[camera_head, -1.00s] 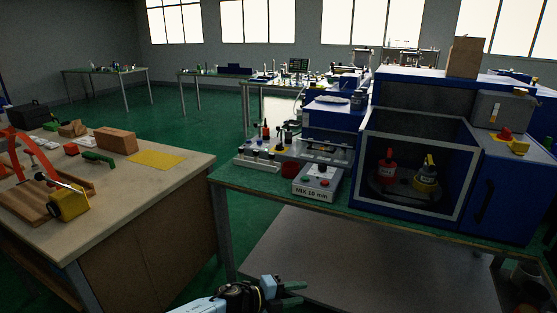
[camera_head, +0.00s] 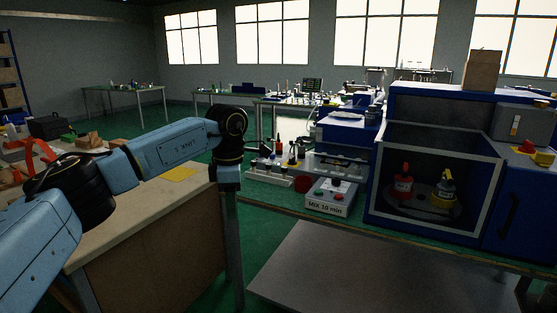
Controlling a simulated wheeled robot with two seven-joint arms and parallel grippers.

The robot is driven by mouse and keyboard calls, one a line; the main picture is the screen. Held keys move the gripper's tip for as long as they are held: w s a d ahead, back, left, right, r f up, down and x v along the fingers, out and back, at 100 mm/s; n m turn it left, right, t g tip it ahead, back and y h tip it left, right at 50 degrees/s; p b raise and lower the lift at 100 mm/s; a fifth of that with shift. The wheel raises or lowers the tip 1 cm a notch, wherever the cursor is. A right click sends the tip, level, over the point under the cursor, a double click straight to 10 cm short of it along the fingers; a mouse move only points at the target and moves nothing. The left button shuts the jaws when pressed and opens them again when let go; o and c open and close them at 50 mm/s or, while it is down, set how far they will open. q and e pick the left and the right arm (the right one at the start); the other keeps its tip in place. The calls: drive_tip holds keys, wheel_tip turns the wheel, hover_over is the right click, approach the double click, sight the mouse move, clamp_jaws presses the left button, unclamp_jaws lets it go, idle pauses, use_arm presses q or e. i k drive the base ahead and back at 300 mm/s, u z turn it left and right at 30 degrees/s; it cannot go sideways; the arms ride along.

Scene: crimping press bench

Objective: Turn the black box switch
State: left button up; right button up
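No plainly black box with a switch can be made out. A grey box (camera_head: 524,124) with a small orange and white part stands on the blue machine at the right. My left arm reaches in from the left, and its end, the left gripper (camera_head: 229,180), hangs left of the control box and apart from it. Its fingers cannot be made out. My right gripper is not in view.
A blue open-fronted cabinet (camera_head: 376,210) holds a red bottle (camera_head: 403,184) and a yellow bottle (camera_head: 445,187). A rack of small bottles (camera_head: 268,177) stands left of the control box. A wooden-topped table (camera_head: 130,215) is at the left, partly behind my arm.

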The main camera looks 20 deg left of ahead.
sight(291, 162)
drive_tip(key=u, duration=1.35)
drive_tip(key=i, duration=2.55)
drive_tip(key=z, duration=2.5)
